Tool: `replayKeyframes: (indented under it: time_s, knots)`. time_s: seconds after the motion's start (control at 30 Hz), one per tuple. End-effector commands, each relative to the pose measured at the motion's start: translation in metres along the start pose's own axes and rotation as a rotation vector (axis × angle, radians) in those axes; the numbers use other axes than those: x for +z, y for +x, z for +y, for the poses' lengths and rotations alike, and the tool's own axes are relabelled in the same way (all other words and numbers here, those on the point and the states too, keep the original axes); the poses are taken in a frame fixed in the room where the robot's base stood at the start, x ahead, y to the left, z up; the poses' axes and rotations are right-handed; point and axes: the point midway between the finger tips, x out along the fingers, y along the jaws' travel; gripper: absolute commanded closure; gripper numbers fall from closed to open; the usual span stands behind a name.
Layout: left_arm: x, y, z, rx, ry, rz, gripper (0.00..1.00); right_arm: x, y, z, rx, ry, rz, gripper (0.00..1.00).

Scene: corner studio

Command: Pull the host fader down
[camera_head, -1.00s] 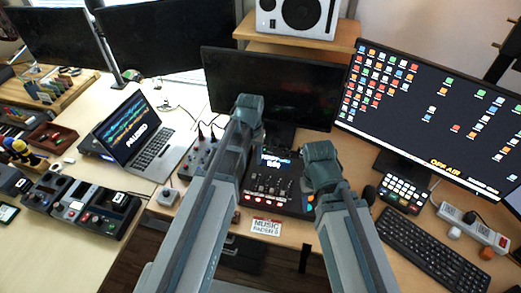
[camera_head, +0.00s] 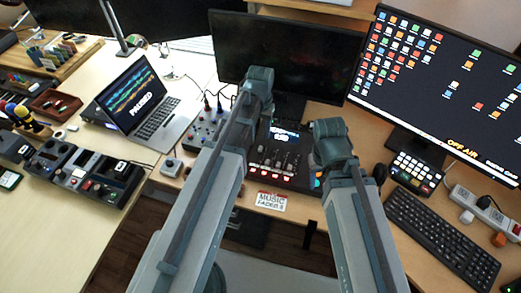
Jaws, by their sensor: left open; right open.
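The dark mixer (camera_head: 288,178) stands on the wooden desk below the middle monitor, with a small lit screen, several faders and a row of lit red buttons. I cannot tell which fader (camera_head: 278,158) is the host one; labels are too small. My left gripper (camera_head: 259,82) is at the end of the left arm, over the mixer's upper left side, and the arm hides part of the mixer. My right gripper (camera_head: 330,138) is at the mixer's right edge. Both are open; their fingertips are hard to make out. Neither visibly holds anything.
A card reading "MUSIC FADER" (camera_head: 271,201) lies before the mixer. A laptop (camera_head: 145,106) showing "PAUSED" and a small knobbed box (camera_head: 207,129) are left. A monitor reading "OFF AIR" (camera_head: 440,80), a button pad (camera_head: 416,172) and a keyboard (camera_head: 440,236) are right.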

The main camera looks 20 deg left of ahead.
Motion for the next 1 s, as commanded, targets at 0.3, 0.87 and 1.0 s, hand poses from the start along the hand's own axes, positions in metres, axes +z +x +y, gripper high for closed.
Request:
replayKeyframes:
  time_s: [0.3, 0.87, 1.0]
  knots:
    - [0.0, 0.054, 0.0, 0.0, 0.0, 0.0, 0.51, -0.003, 0.053, -0.005, 0.0, 0.0, 0.0, 0.5]
    - [0.0, 0.085, 0.0, 0.0, 0.0, 0.0, 0.51, -0.005, 0.085, -0.008, 0.0, 0.0, 0.0, 0.5]
    - [0.0, 0.085, 0.0, 0.0, 0.0, 0.0, 0.6, -0.005, 0.084, -0.008, 0.0, 0.0, 0.0, 0.5]
